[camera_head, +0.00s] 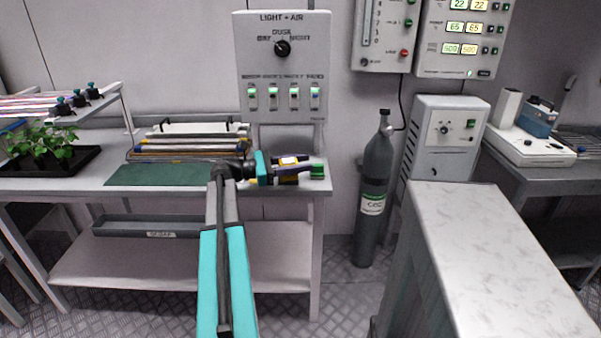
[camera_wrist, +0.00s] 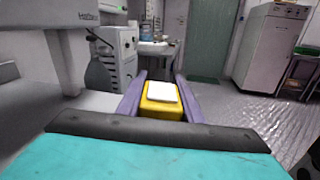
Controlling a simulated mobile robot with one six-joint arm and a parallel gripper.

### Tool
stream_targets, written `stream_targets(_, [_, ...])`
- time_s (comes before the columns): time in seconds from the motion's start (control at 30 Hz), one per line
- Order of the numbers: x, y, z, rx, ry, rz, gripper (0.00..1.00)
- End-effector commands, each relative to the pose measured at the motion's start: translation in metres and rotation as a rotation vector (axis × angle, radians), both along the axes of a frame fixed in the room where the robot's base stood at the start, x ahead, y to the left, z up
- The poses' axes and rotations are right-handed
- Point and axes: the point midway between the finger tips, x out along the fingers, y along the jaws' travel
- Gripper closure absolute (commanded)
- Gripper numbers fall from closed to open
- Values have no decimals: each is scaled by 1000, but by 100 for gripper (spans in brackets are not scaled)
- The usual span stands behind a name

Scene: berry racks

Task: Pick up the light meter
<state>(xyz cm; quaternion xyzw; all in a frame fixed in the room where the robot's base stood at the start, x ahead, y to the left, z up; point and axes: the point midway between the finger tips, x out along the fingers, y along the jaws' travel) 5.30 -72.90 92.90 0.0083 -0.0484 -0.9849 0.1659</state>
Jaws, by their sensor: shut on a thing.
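The light meter is a small yellow block with a white top face. In the wrist view the light meter (camera_wrist: 162,112) sits between the two purple fingers of my gripper (camera_wrist: 160,84), which are shut on it. In the head view my gripper (camera_head: 295,167) is at the right end of the left bench, and a bit of the yellow light meter (camera_head: 289,160) shows between its fingers. I cannot tell from these views whether the light meter touches the bench top. Its lower side is hidden.
The bench (camera_head: 60,184) carries a green mat (camera_head: 150,175), a rack of bars (camera_head: 195,128) and a potted plant tray (camera_head: 85,165). A small green thing (camera_head: 317,171) lies beside my gripper. A gas cylinder (camera_head: 374,170) and pale counter (camera_head: 480,230) stand to the right.

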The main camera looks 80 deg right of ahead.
Motion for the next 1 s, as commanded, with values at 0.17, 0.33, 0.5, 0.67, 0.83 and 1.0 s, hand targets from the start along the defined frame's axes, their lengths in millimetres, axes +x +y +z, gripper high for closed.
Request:
stream_targets(0.17, [-2, 20, 2, 1, 0, 1, 93])
stream_targets(0.33, [-3, 42, 4, 1, 1, 0, 93])
stream_targets(0.5, [-5, 65, 6, 1, 1, 0, 93])
stream_targets(0.67, [-6, 86, 8, 1, 1, 1, 93])
stream_targets(0.83, [-8, 110, 10, 0, 1, 0, 93])
stream_targets(1.0, [-8, 131, 12, 0, 1, 1, 93])
